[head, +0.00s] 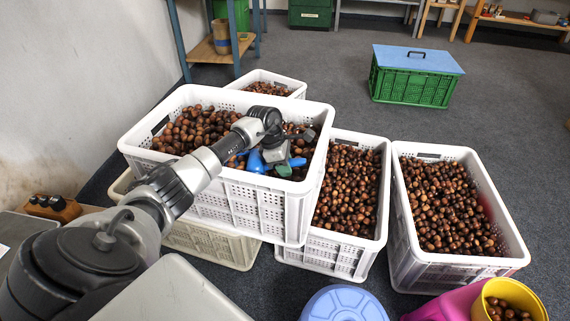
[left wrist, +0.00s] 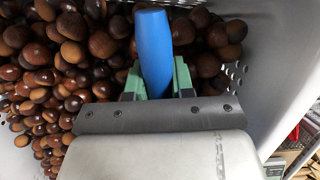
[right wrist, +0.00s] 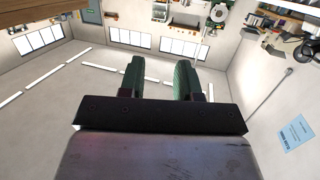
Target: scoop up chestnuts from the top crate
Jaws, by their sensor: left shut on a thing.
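The top white crate (head: 255,208) is stacked on other crates and holds many brown chestnuts (head: 195,128). My left gripper (head: 277,158) reaches into this crate from above. It is shut on a blue scoop (head: 256,161). In the left wrist view, the scoop's blue handle (left wrist: 153,45) stands between the two green fingers, with chestnuts (left wrist: 75,50) around it on the left. The scoop's bowl cannot be made out. My right gripper (right wrist: 158,75) shows only in the right wrist view. Its green fingers are apart with nothing between them, facing the room.
Two more white crates of chestnuts (head: 350,190) (head: 450,205) stand to the right, and a small one (head: 268,88) behind. A blue-lidded green crate (head: 412,85) sits farther back. A blue round object (head: 343,305) and a yellow bucket (head: 508,292) stand in front.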

